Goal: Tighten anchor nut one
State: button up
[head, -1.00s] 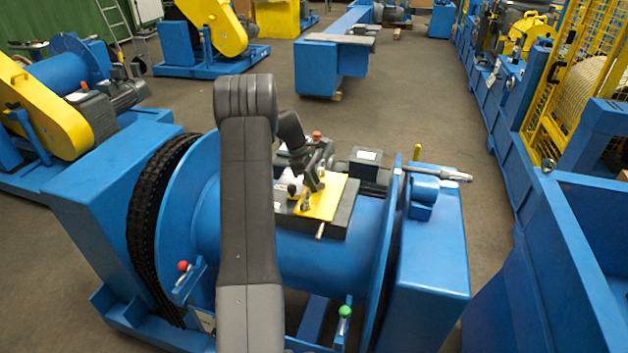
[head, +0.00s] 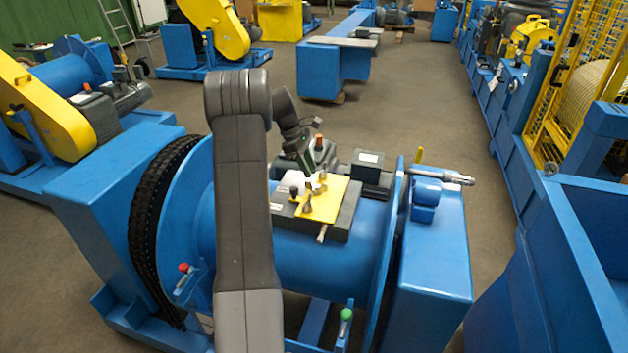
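The yellow plate (head: 329,203) lies on the dark box on top of the blue drum. Several small metal fittings, nut-like in shape, stand on the plate; one brass-coloured fitting (head: 307,204) is near its front edge. Which of them is anchor nut one I cannot tell. My gripper (head: 311,183) is just above the plate's back left part, near these fittings. Its fingertips are small and partly merge with the fittings, so I cannot tell whether they are open, shut or touching anything.
The blue drum (head: 330,262) stands between a black chain (head: 150,215) and a blue stand. A black box (head: 371,172) sits behind the plate. A red-knobbed lever (head: 184,268) and a green-knobbed lever (head: 346,315) are in front. A metal-ended tool (head: 455,178) lies at right.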

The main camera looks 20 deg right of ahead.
aim_at(316, 183)
jog(key=v, duration=0.7)
jog(key=x, duration=1.4)
jog(key=shift+r+n+h, duration=0.1)
jog(key=shift+n+h, duration=0.2)
jog(key=shift+n, duration=0.3)
